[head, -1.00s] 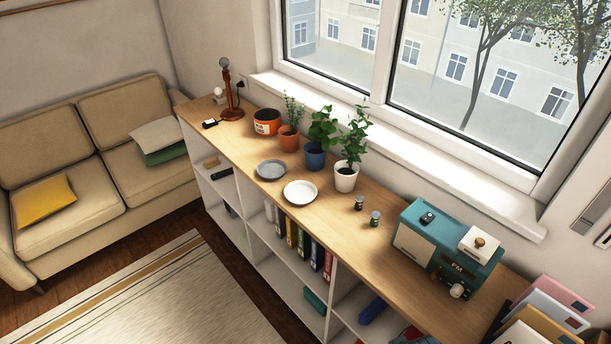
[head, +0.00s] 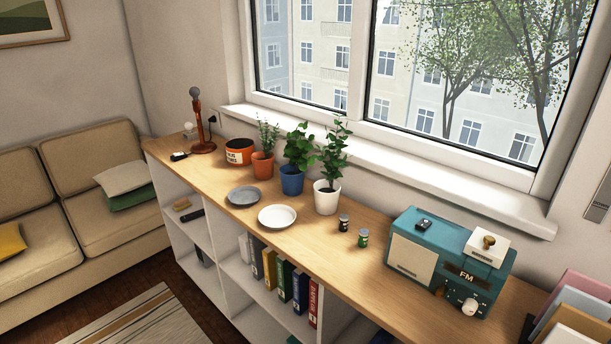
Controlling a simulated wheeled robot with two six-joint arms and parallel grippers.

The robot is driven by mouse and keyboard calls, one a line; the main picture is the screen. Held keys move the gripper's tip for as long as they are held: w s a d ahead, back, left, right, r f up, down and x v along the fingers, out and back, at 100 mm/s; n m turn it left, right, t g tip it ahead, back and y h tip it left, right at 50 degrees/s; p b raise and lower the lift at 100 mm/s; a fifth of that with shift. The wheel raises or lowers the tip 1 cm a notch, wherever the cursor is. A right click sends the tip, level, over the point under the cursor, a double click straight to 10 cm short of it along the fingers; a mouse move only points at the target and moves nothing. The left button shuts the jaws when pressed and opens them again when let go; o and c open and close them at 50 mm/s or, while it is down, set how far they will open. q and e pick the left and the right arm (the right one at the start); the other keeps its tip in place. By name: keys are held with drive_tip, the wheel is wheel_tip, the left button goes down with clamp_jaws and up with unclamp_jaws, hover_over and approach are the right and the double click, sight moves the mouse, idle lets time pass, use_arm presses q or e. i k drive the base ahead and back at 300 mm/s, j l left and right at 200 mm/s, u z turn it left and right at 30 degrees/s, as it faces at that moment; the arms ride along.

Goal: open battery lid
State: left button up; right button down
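A teal radio (head: 401,290) stands on the right part of the long wooden shelf top. Its front has a cream panel (head: 411,255) with a dark slot near the bottom, an FM mark and a pale round knob (head: 470,307). On its top are a small dark item (head: 424,225) and a raised white block (head: 480,247) with a brass knob (head: 489,241). I cannot tell which of these parts is the battery lid. Two small dark-capped cylinders (head: 343,223) (head: 363,238) stand left of the radio. Neither of my grippers shows.
White and grey plates (head: 278,216) (head: 243,196), potted plants (head: 327,198), an orange tin (head: 239,152) and a brown stand (head: 203,147) occupy the shelf top (head: 310,262). Folders (head: 575,325) stand right of the radio. Books fill a compartment below. The window sill runs behind.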

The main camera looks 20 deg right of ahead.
sight(487, 246)
drive_tip(key=z, duration=0.4)
drive_tip(key=l+z, duration=0.15)
drive_tip(key=z, duration=0.65)
drive_tip(key=i+z, duration=0.1)
drive_tip(key=z, duration=0.3)
